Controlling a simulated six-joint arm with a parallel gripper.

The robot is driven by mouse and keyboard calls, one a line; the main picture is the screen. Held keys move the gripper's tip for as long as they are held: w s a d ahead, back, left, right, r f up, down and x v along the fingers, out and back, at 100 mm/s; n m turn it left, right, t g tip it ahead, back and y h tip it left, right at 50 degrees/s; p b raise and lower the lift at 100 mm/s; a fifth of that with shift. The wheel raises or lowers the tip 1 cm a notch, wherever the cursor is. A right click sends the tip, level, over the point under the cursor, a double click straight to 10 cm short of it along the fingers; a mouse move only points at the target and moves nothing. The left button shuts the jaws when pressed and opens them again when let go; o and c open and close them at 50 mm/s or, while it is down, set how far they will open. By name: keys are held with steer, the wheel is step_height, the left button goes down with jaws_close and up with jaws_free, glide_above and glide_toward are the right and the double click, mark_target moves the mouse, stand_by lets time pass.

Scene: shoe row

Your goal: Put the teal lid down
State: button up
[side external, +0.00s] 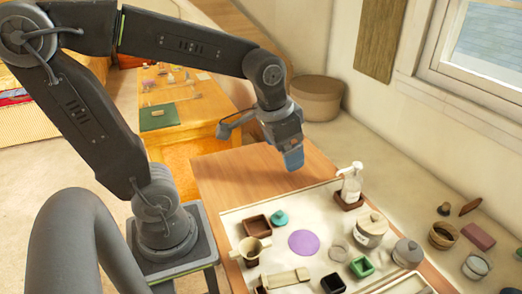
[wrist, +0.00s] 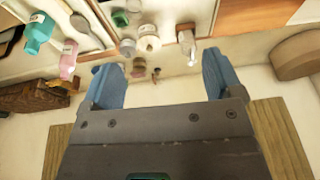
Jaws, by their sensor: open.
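The teal lid (side external: 279,217) appears as a small teal piece with a raised knob. It sits on the light work surface, just right of a brown square dish (side external: 257,226) and left of a flat purple disc (side external: 303,242). My gripper (side external: 293,160) is high over the bare wooden part of the table, well behind and apart from the lid. In the wrist view my gripper (wrist: 163,78) has its two blue fingers spread wide with nothing between them. I cannot make out the teal lid in the wrist view.
A white pump bottle (side external: 351,184) stands at the back of the light surface (side external: 240,213). The wooden tabletop (side external: 235,172) under my gripper is clear.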

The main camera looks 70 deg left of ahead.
steer(key=s+d+r+t, duration=0.2)
steer(key=s, duration=0.4)
steer(key=shift+d+t+h, duration=0.2)
steer(key=shift+t+h, duration=0.1)
